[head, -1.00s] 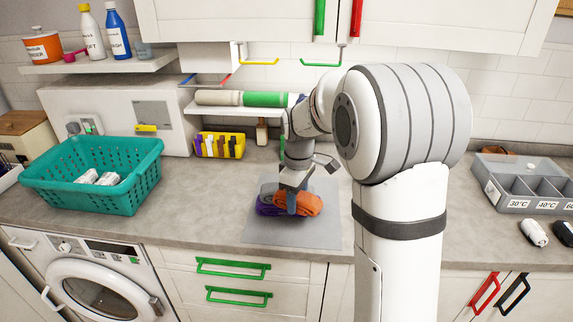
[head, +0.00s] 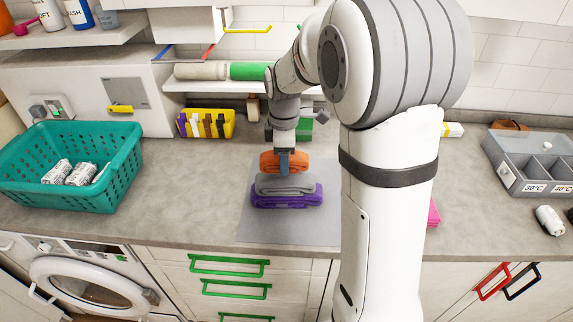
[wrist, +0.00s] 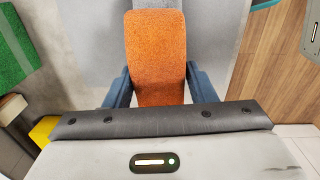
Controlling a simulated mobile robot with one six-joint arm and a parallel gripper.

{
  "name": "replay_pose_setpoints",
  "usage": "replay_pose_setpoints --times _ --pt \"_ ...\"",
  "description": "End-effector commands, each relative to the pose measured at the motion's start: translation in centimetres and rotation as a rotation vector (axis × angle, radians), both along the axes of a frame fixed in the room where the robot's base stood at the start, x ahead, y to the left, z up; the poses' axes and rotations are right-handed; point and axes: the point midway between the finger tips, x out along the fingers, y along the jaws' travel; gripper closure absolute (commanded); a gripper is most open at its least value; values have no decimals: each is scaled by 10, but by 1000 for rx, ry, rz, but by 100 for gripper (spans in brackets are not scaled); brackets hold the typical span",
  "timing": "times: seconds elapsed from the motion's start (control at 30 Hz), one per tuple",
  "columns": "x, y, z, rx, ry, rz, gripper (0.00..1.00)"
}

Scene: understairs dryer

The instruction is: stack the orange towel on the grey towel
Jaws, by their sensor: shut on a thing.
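My gripper (head: 284,165) is shut on the folded orange towel (head: 270,162). In the wrist view the orange towel (wrist: 156,60) sits between the two blue fingers. The folded grey towel (head: 287,184) lies flat on a folded purple towel (head: 287,199), which rests on the grey mat (head: 290,229). In the head view the orange towel shows just above the grey towel's far edge. I cannot tell whether it is over the grey towel or behind it, or whether they touch. My fingers partly hide the orange towel.
A teal basket (head: 125,165) with white rolled items stands at left. A yellow holder (head: 230,124) is at the back left, below a shelf with a beige roll (head: 200,71) and a green roll (head: 248,71). A pink item (head: 433,213) shows beside my arm. A grey divided tray (head: 500,160) stands at right.

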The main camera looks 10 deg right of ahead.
Motion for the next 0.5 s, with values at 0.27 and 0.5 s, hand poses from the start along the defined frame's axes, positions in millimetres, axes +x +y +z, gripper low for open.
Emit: replay_pose_setpoints --times 0.27,0.5 --pt "0 -2 -33 0 2 -5 72" --pt "0 -2 -34 0 0 -5 72"
